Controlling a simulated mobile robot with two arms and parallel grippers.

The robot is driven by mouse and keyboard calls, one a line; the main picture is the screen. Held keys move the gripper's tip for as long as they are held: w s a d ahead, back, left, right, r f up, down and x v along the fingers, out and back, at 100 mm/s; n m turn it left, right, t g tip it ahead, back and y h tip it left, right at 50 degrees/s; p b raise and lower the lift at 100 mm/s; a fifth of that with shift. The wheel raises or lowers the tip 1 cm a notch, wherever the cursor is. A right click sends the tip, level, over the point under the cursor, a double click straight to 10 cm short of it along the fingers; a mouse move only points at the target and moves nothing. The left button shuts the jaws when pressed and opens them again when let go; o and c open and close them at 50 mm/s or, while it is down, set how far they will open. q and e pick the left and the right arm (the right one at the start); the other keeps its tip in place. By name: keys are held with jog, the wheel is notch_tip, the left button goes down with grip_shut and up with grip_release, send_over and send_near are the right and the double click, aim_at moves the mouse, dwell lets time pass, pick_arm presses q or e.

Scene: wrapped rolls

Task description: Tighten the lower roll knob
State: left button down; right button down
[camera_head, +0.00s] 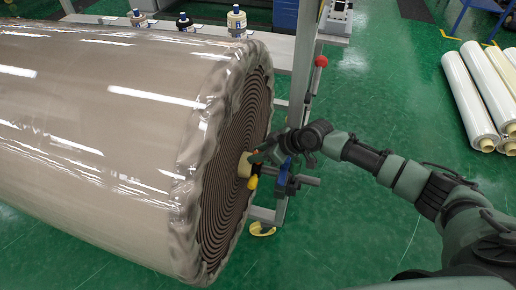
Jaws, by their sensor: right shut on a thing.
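A large wrapped roll (110,110) fills the left side, its spiral end facing right. A pale core (244,165) shows at the middle of that end. A small yellow knob (252,182) sits just below the core, beside a blue bracket (282,174) on the stand. My right gripper (259,158) is at the roll's core end, with its dark fingers close to the core and just above the yellow part. It is shut on the knob there; the fingers hide most of the contact. My left gripper is out of view.
A grey upright post (302,75) with a red-tipped lever (320,62) stands behind my right gripper. Several pale rolls (468,95) lie on the green floor at the far right. Open floor (380,95) lies between them and the post.

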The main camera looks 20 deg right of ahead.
jog(key=m+h+p, duration=0.1)
jog(key=m+p, duration=0.1)
jog(key=p, duration=0.1)
jog(key=m+t+h+p, duration=0.1)
jog(key=m+p, duration=0.1)
jog(key=p, duration=0.2)
jog(key=m+t+h+p, duration=0.1)
jog(key=m+h+p, duration=0.1)
jog(key=p, duration=0.2)
jog(key=shift+s+a+r, duration=0.15)
jog(key=shift+a+r, duration=0.05)
jog(key=shift+a, duration=0.05)
jog(key=shift+f+m+t+h, duration=0.1)
jog(key=shift+m+t+h, duration=0.25)
jog(key=shift+m, duration=0.25)
jog(key=shift+f+m+h+p, duration=0.2)
jog(key=shift+m+h+p, duration=0.1)
jog(key=shift+m+h, duration=0.55)
jog(key=shift+f+m+h+b, duration=0.1)
jog(key=shift+m+h+b, duration=0.5)
jog(key=shift+m, duration=0.55)
jog(key=shift+d+m+h+b, duration=0.15)
jog(key=shift+m+h+b, duration=0.3)
jog(key=shift+m+h, duration=0.25)
jog(key=shift+d, duration=0.1)
jog(key=c, duration=1.1)
grip_release()
jog(key=shift+o, duration=0.2)
jog(key=shift+r, duration=0.25)
